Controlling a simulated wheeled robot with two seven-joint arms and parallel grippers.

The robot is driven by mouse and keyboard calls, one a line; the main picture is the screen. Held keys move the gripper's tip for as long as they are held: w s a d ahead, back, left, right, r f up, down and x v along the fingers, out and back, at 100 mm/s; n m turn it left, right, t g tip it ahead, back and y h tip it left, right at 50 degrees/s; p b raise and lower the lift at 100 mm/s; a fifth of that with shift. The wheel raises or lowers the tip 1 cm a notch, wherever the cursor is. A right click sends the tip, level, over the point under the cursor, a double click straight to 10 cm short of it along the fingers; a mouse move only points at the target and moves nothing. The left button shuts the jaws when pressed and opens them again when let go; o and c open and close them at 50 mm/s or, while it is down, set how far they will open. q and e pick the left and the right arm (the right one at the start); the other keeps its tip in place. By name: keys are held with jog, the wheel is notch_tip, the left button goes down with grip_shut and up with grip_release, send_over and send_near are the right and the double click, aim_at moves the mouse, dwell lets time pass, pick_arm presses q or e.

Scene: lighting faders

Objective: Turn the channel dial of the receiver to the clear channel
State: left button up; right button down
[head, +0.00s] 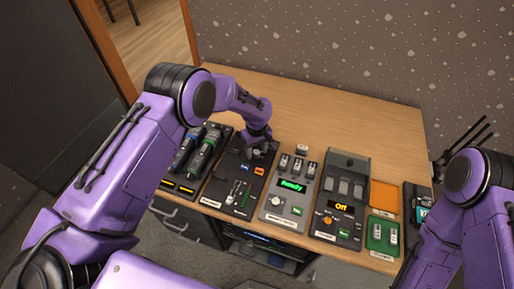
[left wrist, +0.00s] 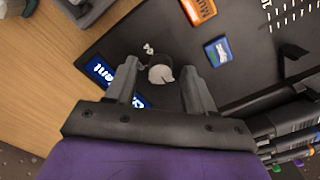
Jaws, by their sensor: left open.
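My left gripper (head: 258,150) is open over the far end of a black panel (head: 232,187) with small sliders. In the left wrist view, its two fingers (left wrist: 155,85) stand on either side of a small round grey-white knob (left wrist: 160,73) on the black panel. I cannot tell whether they touch it. Two other dials show in the head view: a pale dial (head: 276,202) on a grey unit whose display reads Ready (head: 291,186), and an orange dial (head: 327,220) on a dark unit reading Off (head: 341,207). I cannot tell which unit is the receiver. My right gripper is not visible.
Microphones (head: 205,152) lie in a dark holder left of the black panel. An orange tray (head: 384,195) and a green tray (head: 382,234) are at the right. In the left wrist view, a blue label (left wrist: 219,51) and an orange label (left wrist: 198,10) lie near the fingers. The desk's back (head: 320,110) is clear.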

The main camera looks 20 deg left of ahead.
pick_arm(q)
jog(key=shift+s+r, duration=0.1)
grip_shut()
